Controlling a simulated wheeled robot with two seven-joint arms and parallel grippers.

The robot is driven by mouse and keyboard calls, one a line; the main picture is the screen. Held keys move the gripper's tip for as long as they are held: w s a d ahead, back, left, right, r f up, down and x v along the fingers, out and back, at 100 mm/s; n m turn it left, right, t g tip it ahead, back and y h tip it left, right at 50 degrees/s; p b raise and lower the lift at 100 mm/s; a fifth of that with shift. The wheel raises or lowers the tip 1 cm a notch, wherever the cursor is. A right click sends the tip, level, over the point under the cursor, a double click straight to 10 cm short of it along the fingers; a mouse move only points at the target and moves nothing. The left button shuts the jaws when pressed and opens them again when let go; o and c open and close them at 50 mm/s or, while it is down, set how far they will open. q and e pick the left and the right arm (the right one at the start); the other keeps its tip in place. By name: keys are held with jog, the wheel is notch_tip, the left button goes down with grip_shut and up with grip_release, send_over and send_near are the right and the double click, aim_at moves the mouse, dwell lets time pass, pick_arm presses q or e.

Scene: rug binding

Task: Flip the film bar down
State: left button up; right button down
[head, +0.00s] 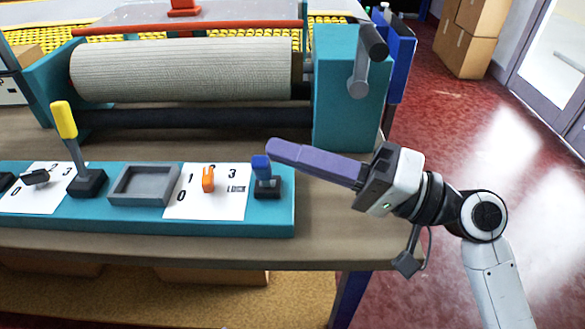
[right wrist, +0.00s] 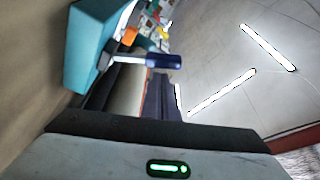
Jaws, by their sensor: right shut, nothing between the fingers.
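My right gripper (head: 272,149) reaches in from the right with its long purple fingers shut and empty. Its tips are at the top of a short blue-handled lever (head: 262,168) at the right end of the teal control panel; I cannot tell whether they touch. The lever stands up from a dark base. In the right wrist view the blue handle (right wrist: 163,61) is close ahead of the fingers. A long red bar (head: 190,28) runs across the machine above the roll; I cannot tell if it is the film bar. My left gripper is not in view.
The teal panel (head: 130,228) also carries a yellow-handled lever (head: 64,122), an orange switch (head: 208,179) and a grey tray (head: 142,198). Behind are a pale fabric roll (head: 180,70) and a crank (head: 360,75). Cardboard boxes (head: 465,50) stand at the back right.

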jog(key=shift+s+f+n+y+b, duration=0.3)
jog(key=shift+s+n+b, duration=0.2)
jog(key=shift+n+b, duration=0.5)
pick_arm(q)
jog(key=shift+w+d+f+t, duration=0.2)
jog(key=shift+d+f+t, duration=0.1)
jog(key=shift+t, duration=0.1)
pick_arm(e)
jog(key=shift+r, duration=0.1)
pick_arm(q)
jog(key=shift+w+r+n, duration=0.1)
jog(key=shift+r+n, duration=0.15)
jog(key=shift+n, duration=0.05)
pick_arm(e)
jog(key=shift+s, duration=0.1)
